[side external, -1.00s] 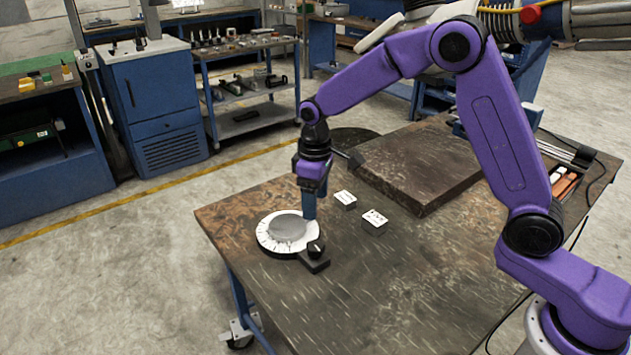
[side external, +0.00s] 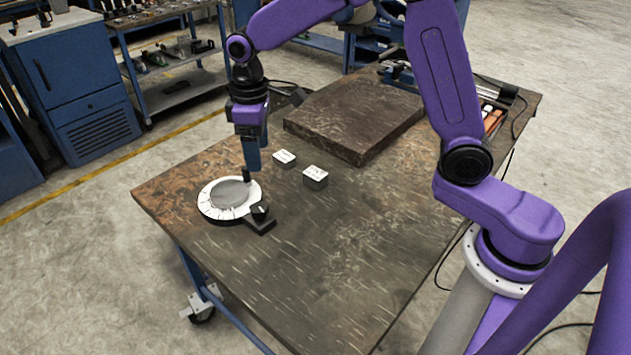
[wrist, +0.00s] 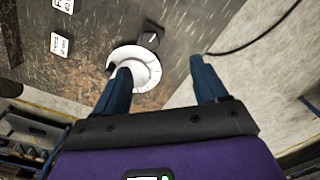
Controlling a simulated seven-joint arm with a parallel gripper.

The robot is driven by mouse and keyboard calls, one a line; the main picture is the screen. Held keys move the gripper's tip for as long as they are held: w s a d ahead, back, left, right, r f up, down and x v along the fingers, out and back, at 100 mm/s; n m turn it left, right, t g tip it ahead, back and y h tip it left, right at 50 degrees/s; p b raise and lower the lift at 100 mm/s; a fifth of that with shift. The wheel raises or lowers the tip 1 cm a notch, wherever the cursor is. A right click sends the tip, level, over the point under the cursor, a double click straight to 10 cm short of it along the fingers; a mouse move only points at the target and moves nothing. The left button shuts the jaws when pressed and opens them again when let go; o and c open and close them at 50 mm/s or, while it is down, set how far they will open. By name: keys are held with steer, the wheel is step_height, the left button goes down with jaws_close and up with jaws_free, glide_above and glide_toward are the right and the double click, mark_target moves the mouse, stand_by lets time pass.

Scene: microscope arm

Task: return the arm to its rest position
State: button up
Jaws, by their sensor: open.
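My gripper (side external: 254,160) hangs pointing down over the work table (side external: 330,250), just above and behind the far right rim of a round dial (side external: 229,193) with a white marked rim and a grey centre. A small dark upright piece shows at that rim, just below my fingers. In the wrist view my gripper (wrist: 161,66) has its two blue fingers wide apart with nothing between them. The white dial (wrist: 150,74) shows beyond the left finger, which covers part of it. My arm is bent and reaches out over the table.
A black knob block (side external: 260,213) sits at the dial's front right. Two small labelled blocks, one nearer (side external: 316,177) and one farther (side external: 284,158), lie right of my gripper. A thick dark slab (side external: 350,115) lies behind them. The table's front is clear.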

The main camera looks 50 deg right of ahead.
steer(key=s+d+n, duration=0.1)
steer(key=s+d, duration=0.2)
steer(key=s, duration=0.7)
steer(key=s+d+n, duration=0.2)
steer(key=s+d, duration=0.1)
steer(key=s, duration=0.7)
steer(key=s+d+n, duration=0.2)
steer(key=s+d, duration=0.1)
steer(key=s, duration=0.7)
steer(key=shift+s+d+r, duration=0.15)
steer(key=shift+s+r, duration=0.25)
steer(key=shift+c, duration=0.3)
